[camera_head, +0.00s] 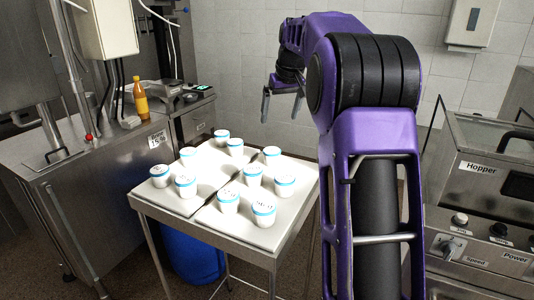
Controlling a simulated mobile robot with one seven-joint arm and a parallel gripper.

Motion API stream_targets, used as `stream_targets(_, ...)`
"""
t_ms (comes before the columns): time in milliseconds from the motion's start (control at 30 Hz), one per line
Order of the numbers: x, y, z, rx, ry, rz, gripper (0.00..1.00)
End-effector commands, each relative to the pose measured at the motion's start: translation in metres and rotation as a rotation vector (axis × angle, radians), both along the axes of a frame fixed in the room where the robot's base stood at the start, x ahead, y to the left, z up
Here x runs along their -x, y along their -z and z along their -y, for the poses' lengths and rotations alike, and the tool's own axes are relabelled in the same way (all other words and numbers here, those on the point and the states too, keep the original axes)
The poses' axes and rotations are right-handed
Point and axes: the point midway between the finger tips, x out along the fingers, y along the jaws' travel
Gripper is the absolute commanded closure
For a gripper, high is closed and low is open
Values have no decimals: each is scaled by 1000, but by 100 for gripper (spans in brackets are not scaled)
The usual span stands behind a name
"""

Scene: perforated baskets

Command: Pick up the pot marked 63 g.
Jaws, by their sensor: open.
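Several white pots with blue bands stand upright on a light-topped steel table (212,222). Two are at the front, a front-middle pot (229,202) and a front-right pot (264,214). Others include a left pot (160,176), a back pot (221,137) and a right pot (284,185). Some carry dark markings on top or side, too small to read, so I cannot tell which one is marked 63 g. My gripper (281,104) is open and empty, its two grey fingers pointing down, apart from the pots, above and beyond the table's back edge.
A steel cabinet (75,172) stands to the left with an orange bottle (141,98) and a scale-like device (167,92). A machine with a hopper (485,190) is at the right. A blue drum (193,257) is under the table. My purple arm hides the area right of the table.

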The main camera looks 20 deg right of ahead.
Motion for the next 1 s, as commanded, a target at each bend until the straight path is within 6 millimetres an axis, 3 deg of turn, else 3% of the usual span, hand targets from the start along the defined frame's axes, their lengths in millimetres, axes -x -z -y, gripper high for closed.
stream_targets(167, -7, 20, 3, 1, 0, -7, 0)
stream_targets(600, -41, 102, 2, 1, 0, -5, 0)
stream_targets(1000, -51, 131, 0, 1, 0, -6, 0)
